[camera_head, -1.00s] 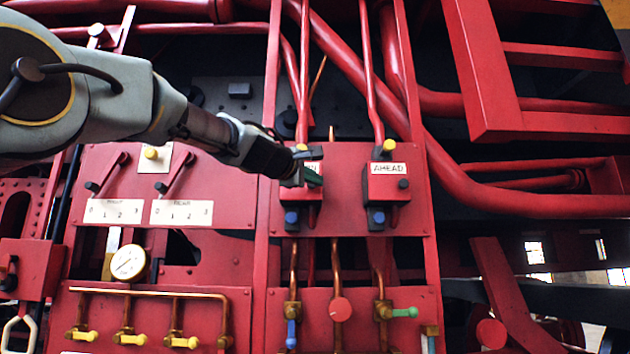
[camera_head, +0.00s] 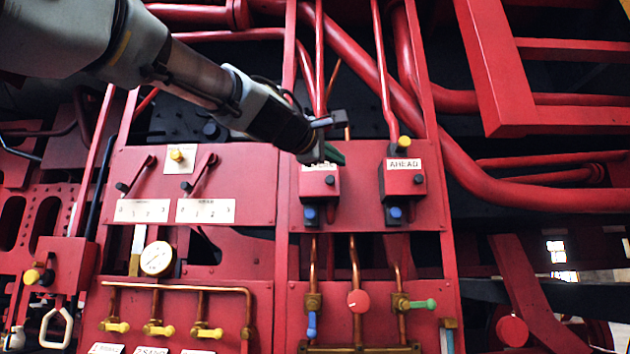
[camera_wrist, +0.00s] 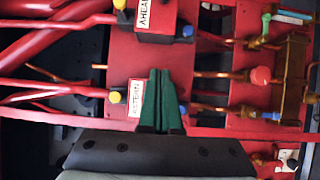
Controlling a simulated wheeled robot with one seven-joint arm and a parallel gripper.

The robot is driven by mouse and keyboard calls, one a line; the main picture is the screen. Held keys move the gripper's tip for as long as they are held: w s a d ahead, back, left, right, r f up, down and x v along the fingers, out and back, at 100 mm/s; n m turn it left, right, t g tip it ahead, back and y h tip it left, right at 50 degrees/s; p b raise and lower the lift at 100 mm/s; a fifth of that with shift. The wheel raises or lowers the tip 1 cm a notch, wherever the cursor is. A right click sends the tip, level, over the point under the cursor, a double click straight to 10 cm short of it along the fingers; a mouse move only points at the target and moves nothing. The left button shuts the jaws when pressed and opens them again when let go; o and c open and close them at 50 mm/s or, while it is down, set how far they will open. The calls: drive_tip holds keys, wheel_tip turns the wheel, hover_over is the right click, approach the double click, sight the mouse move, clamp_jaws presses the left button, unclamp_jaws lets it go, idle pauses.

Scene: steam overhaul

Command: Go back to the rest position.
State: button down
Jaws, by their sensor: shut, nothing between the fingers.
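My gripper (camera_head: 330,154) is in front of the left red valve box (camera_head: 319,182), near its top edge and partly covering its label. In the wrist view its two green fingers (camera_wrist: 160,102) are together with nothing between them. They overlap the box whose label (camera_wrist: 136,98) is partly readable; whether they touch it I cannot tell. The right red box (camera_head: 405,178), labelled AHEAD, has a yellow knob above and a blue one below. It also shows at the top of the wrist view (camera_wrist: 160,20).
Two levers (camera_head: 204,172) with numbered plates and a pressure gauge (camera_head: 157,258) are at the left. Several yellow-handled valves (camera_head: 160,329), a red knob (camera_head: 358,300) and a green handle (camera_head: 424,304) are below. Thick red pipes (camera_head: 455,175) cross behind, at the upper right.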

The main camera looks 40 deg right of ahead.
drive_tip(key=w+a+f+t+y, duration=0.1)
drive_tip(key=w+a+f+y, duration=0.25)
drive_tip(key=w+f, duration=0.55)
drive_tip(key=w+a+f+t+y, duration=0.2)
drive_tip(key=w+a+f, duration=0.4)
drive_tip(key=f, duration=0.5)
drive_tip(key=w+a+f+m+y, duration=0.1)
drive_tip(key=w+a+f+y, duration=0.25)
drive_tip(key=a+f, duration=0.45)
drive_tip(key=w+a+f+m+y, duration=0.1)
drive_tip(key=w+a+f+y, duration=0.1)
drive_tip(key=w+a+f, duration=0.5)
drive_tip(key=s+a+f+g+y, duration=0.1)
drive_tip(key=s+a+f+y, duration=0.15)
drive_tip(key=a+f, duration=0.6)
drive_tip(key=s+a+f+g+y, duration=0.2)
drive_tip(key=s+a+f, duration=0.1)
drive_tip(key=a+f, duration=0.55)
drive_tip(key=s+a+f+m+g+y, duration=0.2)
drive_tip(key=s+a+f, duration=0.7)
drive_tip(key=a, duration=0.3)
drive_tip(key=shift+s+a+f+g, duration=0.25)
drive_tip(key=shift+s+g, duration=0.15)
drive_tip(key=shift+s, duration=0.25)
